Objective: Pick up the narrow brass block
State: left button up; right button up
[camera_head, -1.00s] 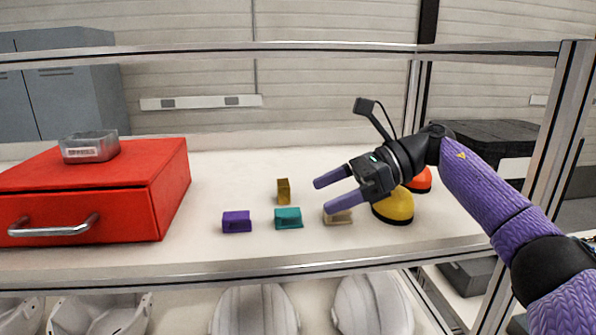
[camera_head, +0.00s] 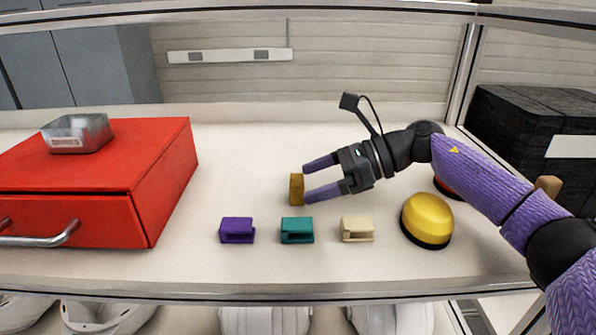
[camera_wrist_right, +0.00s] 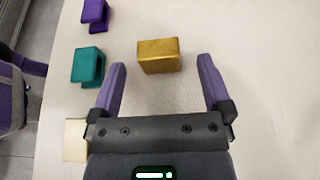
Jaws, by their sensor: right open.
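The narrow brass block (camera_head: 296,189) stands upright on the white shelf, behind the teal block. It also shows in the right wrist view (camera_wrist_right: 159,56), just beyond the fingertips and between their lines. My right gripper (camera_head: 304,183) is open and empty, with its two purple fingers pointing left at the brass block. In the right wrist view the open fingers (camera_wrist_right: 161,64) are spread wider than the block, and there is a gap to it. My left gripper is not in view.
A purple block (camera_head: 237,231), a teal block (camera_head: 297,231) and a beige block (camera_head: 358,229) sit in a row near the front. A yellow dome (camera_head: 427,219) stands to the right. A red drawer box (camera_head: 165,185) with a clear tray (camera_head: 77,146) on top is at left.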

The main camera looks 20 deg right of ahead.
jog(key=shift+x, duration=0.85)
grip_shut()
jog(key=shift+r, duration=0.1)
